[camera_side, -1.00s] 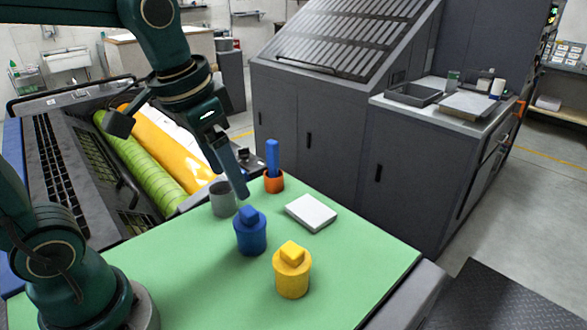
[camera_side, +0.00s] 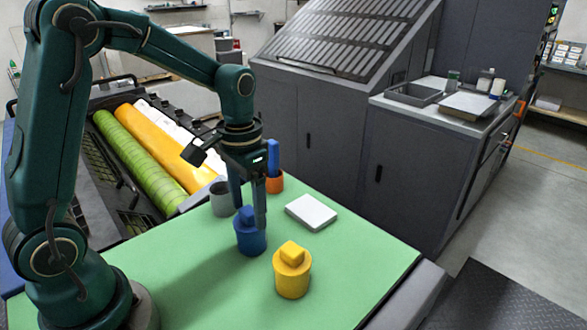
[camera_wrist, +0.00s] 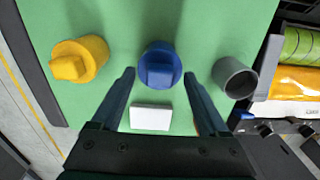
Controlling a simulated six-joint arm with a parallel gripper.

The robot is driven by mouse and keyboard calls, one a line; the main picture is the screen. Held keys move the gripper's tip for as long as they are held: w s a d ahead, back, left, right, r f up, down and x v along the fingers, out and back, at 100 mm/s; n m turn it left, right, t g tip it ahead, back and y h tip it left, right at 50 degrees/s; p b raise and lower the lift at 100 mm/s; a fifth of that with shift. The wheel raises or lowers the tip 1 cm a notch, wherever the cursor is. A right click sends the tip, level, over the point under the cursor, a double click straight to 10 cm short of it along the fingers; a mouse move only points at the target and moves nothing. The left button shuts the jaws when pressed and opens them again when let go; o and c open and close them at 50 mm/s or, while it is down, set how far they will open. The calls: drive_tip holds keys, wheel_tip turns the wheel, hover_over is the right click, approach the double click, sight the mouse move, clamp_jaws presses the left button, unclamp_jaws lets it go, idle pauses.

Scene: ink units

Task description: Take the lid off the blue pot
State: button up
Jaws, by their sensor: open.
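The blue pot (camera_side: 250,241) stands upright on the green table top, with its blue lid (camera_side: 245,214) on it; the lid has a block-shaped knob. The wrist view shows the lid's knob (camera_wrist: 160,75) from above, just beyond the fingertips and roughly centred between them. My gripper (camera_side: 247,208) is open and empty, pointing down over the pot, one finger to each side of the lid in the side view. Its two fingers also show in the wrist view (camera_wrist: 159,74). One finger hides part of the lid and pot in the side view.
A yellow pot (camera_side: 291,274) with a yellow lid stands in front to the right. A grey cup (camera_side: 221,198) and an orange cup (camera_side: 275,183) holding a blue stick stand behind. A white block (camera_side: 311,212) lies to the right. The green table (camera_side: 180,285) is clear at the front left.

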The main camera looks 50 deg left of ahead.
drive_tip(key=shift+f, duration=0.25)
clamp_jaws()
drive_tip(key=shift+r, duration=0.1)
